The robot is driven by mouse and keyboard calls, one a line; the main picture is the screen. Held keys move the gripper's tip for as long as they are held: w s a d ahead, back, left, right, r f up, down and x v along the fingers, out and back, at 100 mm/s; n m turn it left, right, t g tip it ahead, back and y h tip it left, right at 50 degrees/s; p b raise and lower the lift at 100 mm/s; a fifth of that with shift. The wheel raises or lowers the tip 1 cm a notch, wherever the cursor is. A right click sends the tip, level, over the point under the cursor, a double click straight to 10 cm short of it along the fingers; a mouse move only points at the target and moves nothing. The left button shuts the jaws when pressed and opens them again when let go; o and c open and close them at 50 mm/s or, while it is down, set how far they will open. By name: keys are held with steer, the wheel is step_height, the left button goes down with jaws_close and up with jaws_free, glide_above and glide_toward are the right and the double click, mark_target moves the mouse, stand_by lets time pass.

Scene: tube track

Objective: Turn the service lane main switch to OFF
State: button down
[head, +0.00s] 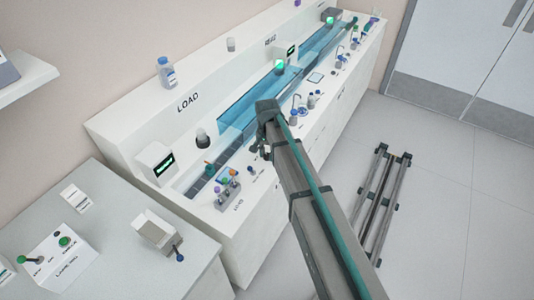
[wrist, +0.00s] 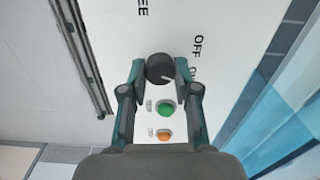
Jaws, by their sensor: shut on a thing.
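The main switch is a round dark knob (wrist: 160,68) on a white panel in the wrist view. A pale pointer mark on it points right and slightly up, toward a partly hidden label beginning with O. The OFF label (wrist: 198,46) is farther up to the right. My gripper (wrist: 160,72) has a finger on each side of the knob and is shut on it. In the head view my gripper (head: 262,150) is at the counter's front strip, and my arm hides the knob.
A green button (wrist: 166,110) and an orange button (wrist: 164,135) sit just below the knob. The blue track cover (head: 250,105) runs along the counter behind my gripper. A rack with several vials (head: 228,187) stands left of it. A metal frame (head: 380,205) is on the floor.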

mark_target(267, 155)
steer(key=shift+n, duration=0.3)
steer(key=n, duration=0.3)
steer(key=shift+b, duration=0.4)
steer(key=n, duration=0.5)
steer(key=shift+n, duration=0.3)
steer(key=c, duration=0.9)
jaws_free()
steer(key=shift+b, duration=0.3)
steer(key=shift+o, duration=0.2)
step_height(267, 155, up, 12)
